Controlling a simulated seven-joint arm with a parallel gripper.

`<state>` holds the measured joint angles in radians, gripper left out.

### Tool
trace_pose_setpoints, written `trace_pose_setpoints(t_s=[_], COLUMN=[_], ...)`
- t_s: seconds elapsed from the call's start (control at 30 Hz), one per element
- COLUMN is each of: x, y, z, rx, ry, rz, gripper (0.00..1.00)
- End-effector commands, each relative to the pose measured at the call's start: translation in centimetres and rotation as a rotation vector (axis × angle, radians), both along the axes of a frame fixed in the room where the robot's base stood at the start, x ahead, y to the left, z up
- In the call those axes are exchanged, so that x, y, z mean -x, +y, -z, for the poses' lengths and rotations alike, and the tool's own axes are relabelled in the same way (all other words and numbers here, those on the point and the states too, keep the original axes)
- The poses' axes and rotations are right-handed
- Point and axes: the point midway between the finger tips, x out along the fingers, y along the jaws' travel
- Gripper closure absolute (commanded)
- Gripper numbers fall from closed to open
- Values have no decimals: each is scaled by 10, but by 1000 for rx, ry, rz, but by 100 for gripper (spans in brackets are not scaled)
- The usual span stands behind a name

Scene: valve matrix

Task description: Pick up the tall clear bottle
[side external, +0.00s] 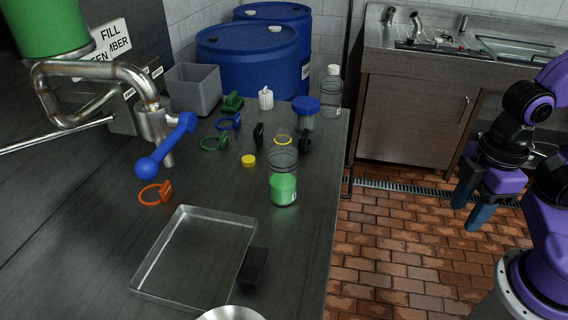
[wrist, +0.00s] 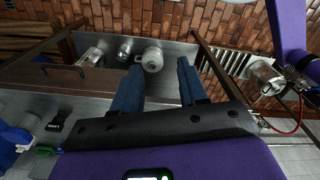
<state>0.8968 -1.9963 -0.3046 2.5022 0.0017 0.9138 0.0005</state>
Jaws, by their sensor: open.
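Two clear bottles stand upright on the dark workbench in the side external view. One clear bottle (side external: 331,92) has a white cap and stands near the bench's back right edge. The other clear bottle (side external: 283,172) has a yellow ring at its neck and green contents in its lower part. My gripper (side external: 472,207) hangs over the brick floor at the right, well apart from both bottles. Its blue fingers are open and empty. In the wrist view my gripper (wrist: 160,66) also shows spread fingers. I cannot identify either bottle for certain there.
A metal tray (side external: 190,258) lies at the bench front. A blue-lidded jar (side external: 305,112) stands close to the white-capped bottle. A yellow cap (side external: 249,160), a grey bin (side external: 192,90) and a pipe with a blue handle (side external: 165,147) are farther left. Open floor separates bench and arm.

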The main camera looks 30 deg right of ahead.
Motion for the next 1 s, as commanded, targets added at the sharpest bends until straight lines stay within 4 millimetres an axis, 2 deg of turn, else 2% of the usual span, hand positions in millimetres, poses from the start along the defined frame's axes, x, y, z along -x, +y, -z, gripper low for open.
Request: trace_pose_setpoints(t_s=[0.03, 0.1, 0.2, 0.43, 0.57, 0.67, 0.8, 0.93, 1.0], x=[0, 0, 0, -1, -12, -32, -70, -106, -124], y=[0, 0, 0, 0, -5, -11, -12, -1, 11], z=[0, 0, 0, 1, 7, 15, 22, 21, 20], rx=[0, 0, 0, 7, 84, 209, 423, 614, 712], ry=[0, 0, 0, -3, -40, -101, -214, -320, -378], rz=[0, 0, 0, -8, -93, -238, -508, -769, -913], gripper=[51, 28, 0, 0, 0, 0, 0, 0, 0])
